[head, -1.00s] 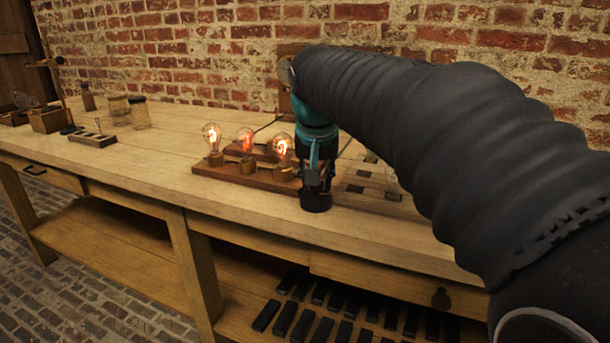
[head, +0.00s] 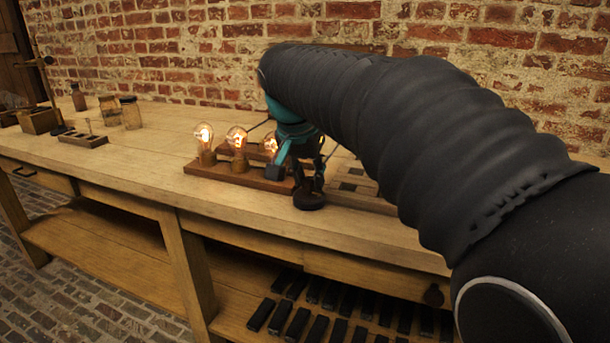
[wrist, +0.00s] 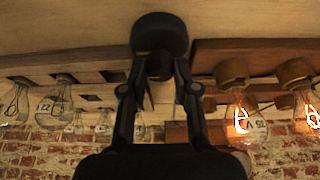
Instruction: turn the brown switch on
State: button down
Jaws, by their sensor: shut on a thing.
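The switch (head: 309,197) shows in the head view as a small dark round base at the front of the bench, just right of the lamp board. In the wrist view, its dark round base (wrist: 160,30) is at the top centre, with a dull brown part (wrist: 159,66) just below it. My gripper (head: 312,180) reaches down onto it from above. In the wrist view, the two dark fingers of my gripper (wrist: 159,72) close in on the brown part. The fingers hide much of it, and I cannot read its turned position.
A wooden board (head: 230,178) with several glowing bulbs stands close left of my gripper. Glass jars (head: 131,113) and a small rack (head: 84,139) stand farther left. The bench between is clear.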

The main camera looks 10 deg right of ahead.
jog(key=c, duration=0.9)
grip_release()
jog(key=shift+o, duration=0.2)
jog(key=v, duration=1.2)
jog(key=s+d+f+n+t+y, duration=0.1)
jog(key=s+f+n, duration=0.2)
jog(key=s+f, duration=0.6)
jog(key=s+d+f+n+t+y, duration=0.1)
jog(key=s+f+n, duration=0.3)
jog(key=s+f, duration=0.6)
notch_tip(320, 180, down, 6)
jog(key=shift+d+f+y, duration=0.1)
jog(key=shift+d+y, duration=0.3)
jog(key=shift+d, duration=0.1)
